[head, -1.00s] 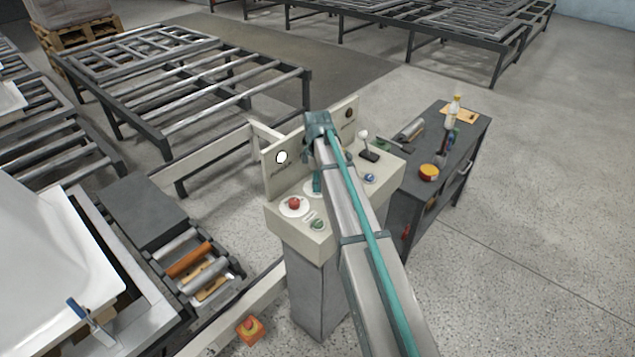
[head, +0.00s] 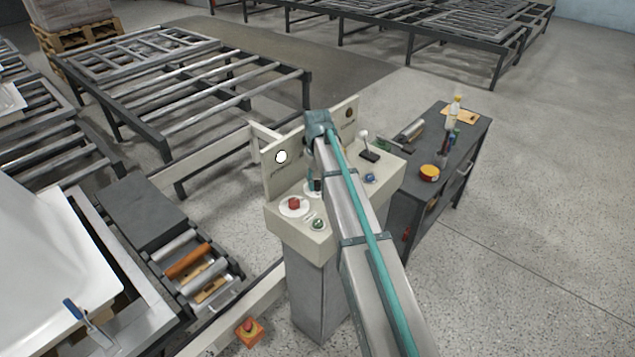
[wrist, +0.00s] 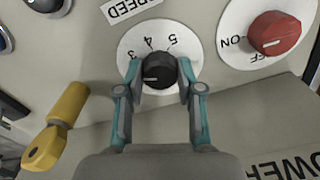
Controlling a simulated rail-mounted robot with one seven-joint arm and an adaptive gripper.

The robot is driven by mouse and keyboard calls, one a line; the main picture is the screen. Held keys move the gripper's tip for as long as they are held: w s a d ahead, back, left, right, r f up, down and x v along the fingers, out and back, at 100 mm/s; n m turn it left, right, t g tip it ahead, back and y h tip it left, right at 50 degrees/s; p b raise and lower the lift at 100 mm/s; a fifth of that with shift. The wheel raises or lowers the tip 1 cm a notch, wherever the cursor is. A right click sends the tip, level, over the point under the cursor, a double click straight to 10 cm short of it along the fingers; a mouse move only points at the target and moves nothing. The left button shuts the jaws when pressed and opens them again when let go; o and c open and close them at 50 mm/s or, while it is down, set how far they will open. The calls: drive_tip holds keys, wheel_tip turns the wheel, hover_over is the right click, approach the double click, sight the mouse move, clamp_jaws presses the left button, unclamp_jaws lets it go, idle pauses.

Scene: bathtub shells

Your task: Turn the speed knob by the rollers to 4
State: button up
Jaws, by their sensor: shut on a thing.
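The black speed knob (wrist: 158,73) sits on a white dial (wrist: 195,50) marked 3, 4 and 5 in the wrist view. Its white pointer line faces left, below the 3; any figure there is hidden by a finger. My gripper (wrist: 159,70) is shut on the knob, one teal finger on each side. The SPEED label (wrist: 130,8) lies just above the dial. In the head view my gripper (head: 314,185) is over the beige control panel (head: 300,237), and my arm hides most of the speed dial.
A red ON/OFF knob (wrist: 273,33) is close beside the speed dial. The panel also has a green button (head: 318,223) and a lever (head: 367,145). Rollers (head: 190,262) stand left of the panel, a dark workbench (head: 470,160) right. A yellow object (wrist: 58,128) shows at left.

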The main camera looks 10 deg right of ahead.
sight(317, 182)
drive_tip(key=m, duration=1.3)
drive_tip(key=shift+m+b, duration=0.35)
drive_tip(key=shift+m, duration=0.05)
idle(0.3)
drive_tip(key=o, duration=1.2)
drive_tip(key=shift+c, duration=0.2)
wheel_tip(317, 182, up, 12)
